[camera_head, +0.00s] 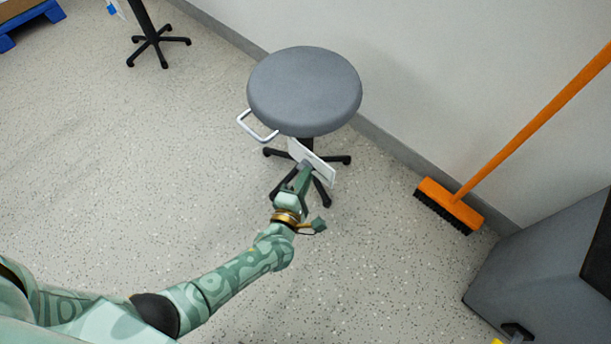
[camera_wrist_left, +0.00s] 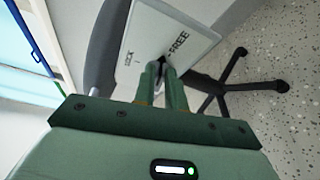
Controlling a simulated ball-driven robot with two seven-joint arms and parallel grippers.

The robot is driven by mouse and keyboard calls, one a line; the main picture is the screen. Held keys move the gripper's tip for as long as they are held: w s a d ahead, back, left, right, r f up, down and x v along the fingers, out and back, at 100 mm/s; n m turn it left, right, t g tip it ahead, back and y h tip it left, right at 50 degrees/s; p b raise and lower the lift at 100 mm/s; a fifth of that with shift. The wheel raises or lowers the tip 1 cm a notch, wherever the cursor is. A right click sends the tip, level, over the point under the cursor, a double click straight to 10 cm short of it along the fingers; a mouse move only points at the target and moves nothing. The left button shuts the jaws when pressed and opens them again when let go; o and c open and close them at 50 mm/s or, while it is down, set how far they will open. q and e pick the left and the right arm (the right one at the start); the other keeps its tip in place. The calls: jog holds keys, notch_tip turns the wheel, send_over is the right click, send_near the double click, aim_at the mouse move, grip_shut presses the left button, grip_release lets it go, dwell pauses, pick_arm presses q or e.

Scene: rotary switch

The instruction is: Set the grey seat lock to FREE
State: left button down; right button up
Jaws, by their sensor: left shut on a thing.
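A grey round stool seat (camera_head: 305,92) stands near the wall on a black post with several legs. A white label plate (camera_head: 312,163) is fixed below the seat's front edge. In the left wrist view the plate (camera_wrist_left: 205,30) carries the word FREE on its right and another word, partly hidden, on its left. My left gripper (camera_head: 303,168) is at the front of the plate. Its fingers (camera_wrist_left: 161,78) are shut on the small lock knob at the plate's middle, and they hide most of it. Which word the knob points to cannot be told. My right gripper is not in view.
A white bar handle (camera_head: 257,127) sticks out at the seat's left. An orange broom (camera_head: 452,203) leans on the wall to the right. A grey box-like unit (camera_head: 535,265) stands at the lower right. Another stool base (camera_head: 150,40) is at the upper left. The floor between is clear.

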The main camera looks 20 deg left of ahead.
pick_arm(q)
jog(key=shift+s+d+f+m+t, duration=0.1)
jog(key=shift+f+m+t, duration=0.15)
jog(key=shift+m, duration=0.35)
jog(key=shift+f+m+t, duration=0.15)
jog(key=shift+m+t, duration=0.1)
jog(key=shift+m, duration=0.35)
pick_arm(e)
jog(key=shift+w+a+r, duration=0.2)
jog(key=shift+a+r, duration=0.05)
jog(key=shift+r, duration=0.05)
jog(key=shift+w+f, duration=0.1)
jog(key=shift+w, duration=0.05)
pick_arm(q)
jog(key=c, duration=1.4)
grip_release()
jog(key=shift+c, duration=0.2)
jog(key=s+p, duration=0.3)
jog(key=s, duration=1.3)
jog(key=shift+s+d+p, duration=0.15)
jog(key=shift+d+p, duration=0.2)
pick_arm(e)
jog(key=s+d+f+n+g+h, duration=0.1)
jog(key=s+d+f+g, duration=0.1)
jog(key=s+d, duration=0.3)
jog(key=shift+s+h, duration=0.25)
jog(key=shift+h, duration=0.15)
